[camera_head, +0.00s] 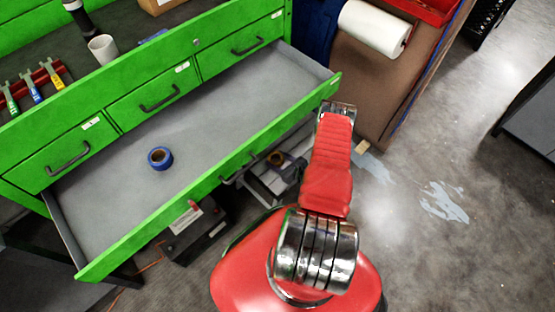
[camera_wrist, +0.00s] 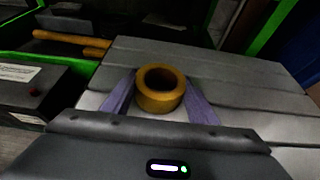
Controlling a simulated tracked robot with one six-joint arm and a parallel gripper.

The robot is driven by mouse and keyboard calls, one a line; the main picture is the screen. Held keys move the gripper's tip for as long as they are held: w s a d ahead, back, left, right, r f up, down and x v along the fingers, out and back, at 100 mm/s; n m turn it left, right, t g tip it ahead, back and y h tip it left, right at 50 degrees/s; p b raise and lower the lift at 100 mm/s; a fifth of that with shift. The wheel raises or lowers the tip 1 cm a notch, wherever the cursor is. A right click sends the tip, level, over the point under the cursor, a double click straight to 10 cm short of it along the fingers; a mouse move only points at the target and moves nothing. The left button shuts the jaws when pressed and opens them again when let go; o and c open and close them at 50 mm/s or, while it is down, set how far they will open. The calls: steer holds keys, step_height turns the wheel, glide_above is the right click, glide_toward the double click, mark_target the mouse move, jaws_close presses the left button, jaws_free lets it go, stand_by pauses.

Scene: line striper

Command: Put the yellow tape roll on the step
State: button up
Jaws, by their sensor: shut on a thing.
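The yellow tape roll (camera_wrist: 160,90) is between the two purple fingers of my gripper (camera_wrist: 160,104) in the wrist view. My gripper is shut on it, and its round hole faces up. The grey ribbed step (camera_wrist: 245,75) lies right under and behind the roll. I cannot tell whether the roll touches the step or is just above it. My red arm hides part of that spot.
The open green drawer (camera_head: 220,110) overhangs the step area and holds a blue tape roll (camera_head: 160,158). A dark case (camera_head: 195,235) stands left of the step. In the wrist view, yellow handles (camera_wrist: 70,43) lie at left.

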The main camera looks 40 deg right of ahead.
steer(key=shift+f, duration=0.1)
steer(key=o, duration=1.1)
steer(key=v, duration=1.2)
stand_by(0.5)
